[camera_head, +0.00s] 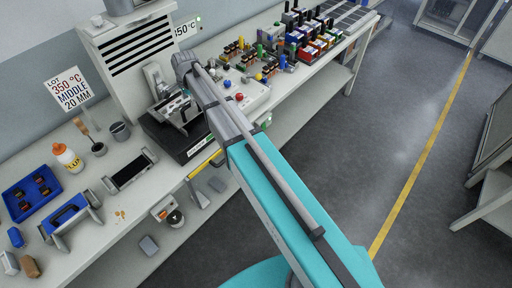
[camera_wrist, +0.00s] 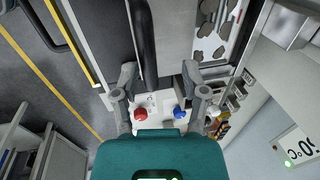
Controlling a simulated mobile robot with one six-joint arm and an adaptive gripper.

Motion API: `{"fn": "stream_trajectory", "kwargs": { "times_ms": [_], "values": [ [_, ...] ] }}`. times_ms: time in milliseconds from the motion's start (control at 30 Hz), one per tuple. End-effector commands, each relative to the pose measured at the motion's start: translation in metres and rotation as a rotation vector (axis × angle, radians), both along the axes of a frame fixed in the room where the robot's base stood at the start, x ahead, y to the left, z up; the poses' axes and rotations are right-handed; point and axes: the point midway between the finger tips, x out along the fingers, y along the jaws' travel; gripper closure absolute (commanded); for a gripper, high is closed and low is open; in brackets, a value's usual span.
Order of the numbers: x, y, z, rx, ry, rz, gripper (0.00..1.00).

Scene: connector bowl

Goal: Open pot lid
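A black-bodied machine (camera_head: 192,145), which seems to be the pot, stands on the bench below my forearm. My arm covers much of its top, so I cannot tell in the head view how its lid sits. In the wrist view a flat grey surface (camera_wrist: 170,40), likely the lid, carries a long black bar-shaped handle (camera_wrist: 144,45). My gripper (camera_wrist: 160,75) is open, its two grey fingers wide apart. The handle's end lies between them in the picture, closer to the left finger. I see no clear contact. Gripper details are unclear in the head view.
A white control box with a red button (camera_wrist: 140,114) and a blue button (camera_wrist: 180,112) lies beyond the fingers. A vented cabinet (camera_head: 130,50) stands behind the machine. Coloured connectors (camera_head: 310,40) crowd the bench's far end. A blue tray (camera_head: 32,190) lies at left.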

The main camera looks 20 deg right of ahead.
Motion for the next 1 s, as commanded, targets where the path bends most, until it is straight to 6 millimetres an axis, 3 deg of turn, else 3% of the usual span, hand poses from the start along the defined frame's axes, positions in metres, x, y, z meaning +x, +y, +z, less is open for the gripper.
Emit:
{"fn": "stream_trajectory", "kwargs": {
  "times_ms": [33, 1000],
  "values": [
    [-0.002, -0.001, 0.009, 0.000, 0.000, 0.000, 0.43],
    [-0.015, -0.010, 0.090, 0.000, 0.000, 0.000, 0.43]
  ]
}}
